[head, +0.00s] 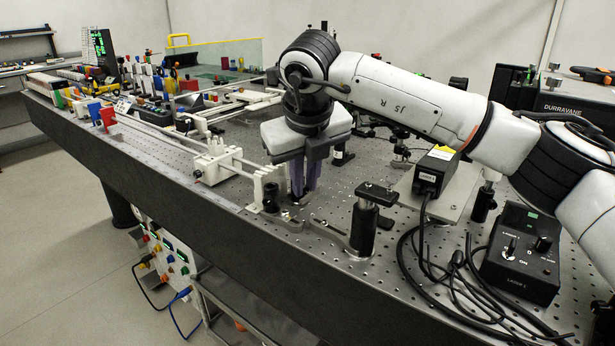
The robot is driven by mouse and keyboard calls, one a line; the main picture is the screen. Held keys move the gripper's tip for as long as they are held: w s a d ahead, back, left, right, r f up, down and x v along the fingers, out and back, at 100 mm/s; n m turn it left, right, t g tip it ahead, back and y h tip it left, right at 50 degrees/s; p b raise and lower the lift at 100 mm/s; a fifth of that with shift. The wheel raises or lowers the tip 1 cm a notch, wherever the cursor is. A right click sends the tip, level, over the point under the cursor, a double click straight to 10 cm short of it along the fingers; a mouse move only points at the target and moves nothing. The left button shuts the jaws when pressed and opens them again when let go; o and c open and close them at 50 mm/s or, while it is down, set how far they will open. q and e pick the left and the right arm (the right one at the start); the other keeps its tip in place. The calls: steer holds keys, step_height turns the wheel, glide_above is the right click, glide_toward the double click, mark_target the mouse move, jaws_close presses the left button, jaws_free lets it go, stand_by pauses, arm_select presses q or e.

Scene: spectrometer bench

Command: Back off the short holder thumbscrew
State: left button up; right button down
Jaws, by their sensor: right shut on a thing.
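My right gripper (303,188) points down near the front edge of the optical table, with its purple-grey fingers close together. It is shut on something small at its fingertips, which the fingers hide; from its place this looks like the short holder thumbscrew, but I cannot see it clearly. A small black post or knob (270,196) stands just left of the fingertips, in front of a white rail end block. A dark post holder (364,228) with a flat black top stands to the right, apart from the fingers. My left gripper is not in view.
A white carriage (215,163) sits on the rails to the left. A black laser control box (522,252), a small boxed unit (437,170) and loose black cables (450,265) lie on the right. The perforated table top (330,205) has some bare room around the holder.

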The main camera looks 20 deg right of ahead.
steer(key=shift+a+n+t+h+b, duration=0.15)
steer(key=shift+a+h, duration=0.1)
steer(key=shift+h, duration=0.5)
steer(key=shift+a+n+t+h+b, duration=0.15)
steer(key=shift+a+h, duration=0.05)
steer(key=shift+h, duration=0.55)
steer(key=c, duration=1.7)
jaws_free()
steer(key=shift+f, duration=0.1)
steer(key=shift+c, duration=0.2)
steer(key=shift+s, duration=0.1)
steer(key=shift+d, duration=0.1)
